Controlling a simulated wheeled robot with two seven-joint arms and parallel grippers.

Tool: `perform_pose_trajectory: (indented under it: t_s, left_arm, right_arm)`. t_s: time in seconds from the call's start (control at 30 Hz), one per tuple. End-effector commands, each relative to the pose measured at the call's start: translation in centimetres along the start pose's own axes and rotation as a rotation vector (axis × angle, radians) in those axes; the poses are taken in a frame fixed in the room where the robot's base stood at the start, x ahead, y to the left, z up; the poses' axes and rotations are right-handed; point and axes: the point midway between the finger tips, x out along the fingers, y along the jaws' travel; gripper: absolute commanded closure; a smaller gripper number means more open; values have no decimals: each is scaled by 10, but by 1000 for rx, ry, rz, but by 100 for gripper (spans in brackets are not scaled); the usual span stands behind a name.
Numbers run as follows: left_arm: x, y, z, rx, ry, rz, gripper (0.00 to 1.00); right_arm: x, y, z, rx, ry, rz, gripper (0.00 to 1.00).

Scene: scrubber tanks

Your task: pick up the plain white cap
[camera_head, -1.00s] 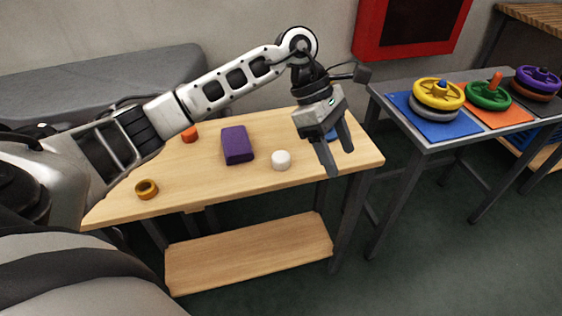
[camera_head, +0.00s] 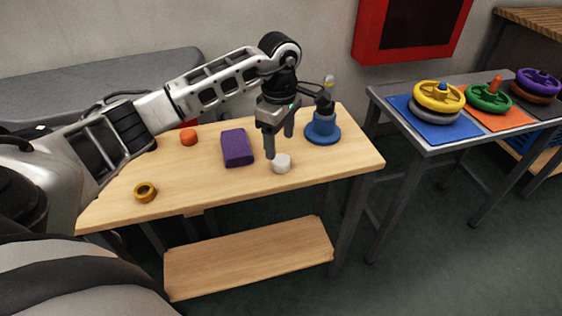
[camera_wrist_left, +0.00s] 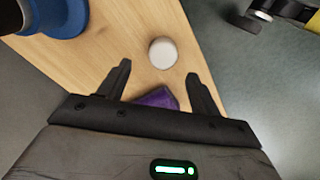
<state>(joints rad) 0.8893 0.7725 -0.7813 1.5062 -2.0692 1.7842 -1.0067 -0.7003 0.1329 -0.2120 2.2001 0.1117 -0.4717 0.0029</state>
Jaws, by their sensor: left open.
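The plain white cap (camera_head: 282,163) sits on the wooden table (camera_head: 330,165) near its front edge. It also shows in the left wrist view (camera_wrist_left: 163,53), ahead of and between the fingertips. My left gripper (camera_head: 279,147) is open and empty, just above and behind the cap, with a finger partly overlapping it in the head view. In the left wrist view the open fingers (camera_wrist_left: 159,75) point down toward the table. My right gripper is not in view.
A purple block (camera_head: 237,148) lies left of the cap. A blue flanged piece (camera_head: 323,131) stands right of it. An orange cap (camera_head: 188,138) and a yellow-brown ring (camera_head: 145,192) lie farther left. A side table (camera_head: 440,140) holds coloured handwheels.

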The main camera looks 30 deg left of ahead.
Motion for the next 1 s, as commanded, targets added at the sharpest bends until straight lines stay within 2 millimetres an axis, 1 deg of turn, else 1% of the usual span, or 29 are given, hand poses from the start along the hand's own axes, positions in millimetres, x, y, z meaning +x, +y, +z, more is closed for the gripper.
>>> perform_pose_trajectory:
  t_s: [0.07, 0.3, 0.37, 0.47, 0.67, 0.7, 0.77, 0.8, 0.83, 1.0]
  left_arm:
    - [7, -1, 1, 1, -1, -4, 36]
    - [42, -4, 6, -2, -2, -4, 36]
    - [48, -4, 5, -1, -1, -3, 36]
    - [52, -3, 5, 0, -1, -1, 36]
    - [52, -3, 5, 0, -1, 0, 36]
    - [52, -3, 5, 0, -1, 0, 47]
    - [52, -3, 5, 0, -1, -1, 64]
    - [52, -3, 5, 0, -1, -1, 75]
    - [52, -3, 5, 0, -1, -1, 83]
    - [52, -3, 5, 0, -1, -1, 84]
  right_arm:
    - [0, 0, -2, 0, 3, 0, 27]
    - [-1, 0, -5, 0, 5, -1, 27]
    - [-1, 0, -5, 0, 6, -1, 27]
    - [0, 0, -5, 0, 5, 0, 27]
    - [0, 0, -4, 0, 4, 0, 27]
    - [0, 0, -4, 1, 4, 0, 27]
    - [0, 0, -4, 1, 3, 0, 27]
    - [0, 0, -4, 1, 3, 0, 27]
    - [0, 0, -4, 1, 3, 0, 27]
    - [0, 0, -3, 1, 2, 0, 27]
